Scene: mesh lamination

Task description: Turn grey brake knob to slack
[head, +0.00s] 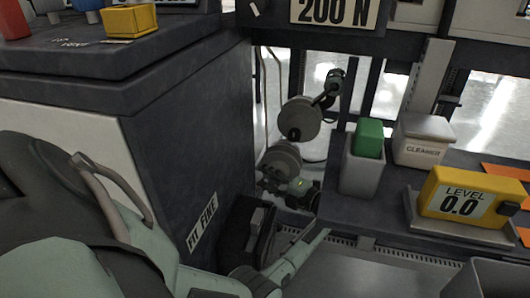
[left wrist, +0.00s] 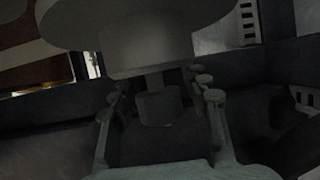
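The part I take for the grey brake knob is a grey block on a short stem under a wide grey disc in the left wrist view (left wrist: 158,106). In the head view, a grey disc (head: 279,158) low in the gap beside the dark cabinet seems to be the same assembly. My left gripper (head: 286,183) is just below that disc, small and partly hidden. In the left wrist view its two fingers (left wrist: 160,98) stand apart on either side of the block, with a visible gap at each side. The knob's marking is not readable. My right gripper is out of view.
A second grey disc (head: 298,119) on a dark arm hangs just above. The dark cabinet (head: 185,150) with a FIT FINE label bounds the gap on the left. On the right, a dark bench (head: 372,207) carries a green block in a grey holder, a CLEANER box and a yellow LEVEL 0.0 display.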

